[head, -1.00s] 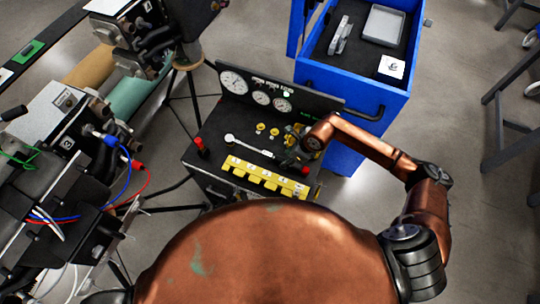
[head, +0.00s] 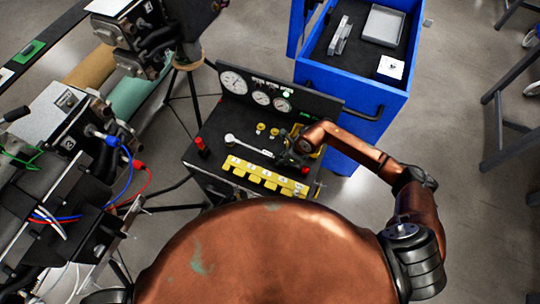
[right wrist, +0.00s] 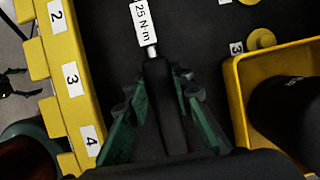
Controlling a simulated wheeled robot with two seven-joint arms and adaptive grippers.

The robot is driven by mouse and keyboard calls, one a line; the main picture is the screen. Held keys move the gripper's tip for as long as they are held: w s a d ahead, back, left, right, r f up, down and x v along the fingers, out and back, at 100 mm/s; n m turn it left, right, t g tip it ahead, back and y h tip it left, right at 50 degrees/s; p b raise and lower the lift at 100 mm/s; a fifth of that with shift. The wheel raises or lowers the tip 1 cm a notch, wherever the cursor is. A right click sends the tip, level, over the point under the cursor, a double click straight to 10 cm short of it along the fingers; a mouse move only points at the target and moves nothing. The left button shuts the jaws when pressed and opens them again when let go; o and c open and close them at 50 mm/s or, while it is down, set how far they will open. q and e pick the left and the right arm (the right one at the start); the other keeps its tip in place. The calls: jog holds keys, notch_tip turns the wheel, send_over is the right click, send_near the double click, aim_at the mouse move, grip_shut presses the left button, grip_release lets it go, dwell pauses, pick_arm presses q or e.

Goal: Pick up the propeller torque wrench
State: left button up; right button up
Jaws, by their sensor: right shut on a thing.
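The torque wrench (head: 245,146) lies on the dark top of the test cart, with its silver ratchet head to the left and its handle to the right. In the right wrist view its white "25 N m" label (right wrist: 145,20) and black handle (right wrist: 160,95) show. My right gripper (head: 284,153) is at the handle end. In the right wrist view, its green fingers (right wrist: 157,110) sit on both sides of the black handle and are shut on it. The wrench appears to rest on or very near the cart top.
A yellow numbered rack (head: 262,178) runs along the cart's front edge. A yellow bin (right wrist: 236,105) with a dark object stands close beside my right gripper. Yellow caps (head: 261,128) and a gauge panel (head: 262,98) are behind. A blue drawer cabinet (head: 350,85) stands at the back right.

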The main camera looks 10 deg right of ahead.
grip_shut()
jog(key=shift+w+r, duration=0.1)
notch_tip(320, 180, up, 10)
jog(key=shift+b, duration=0.5)
jog(key=shift+o, duration=0.7)
grip_release()
grip_shut()
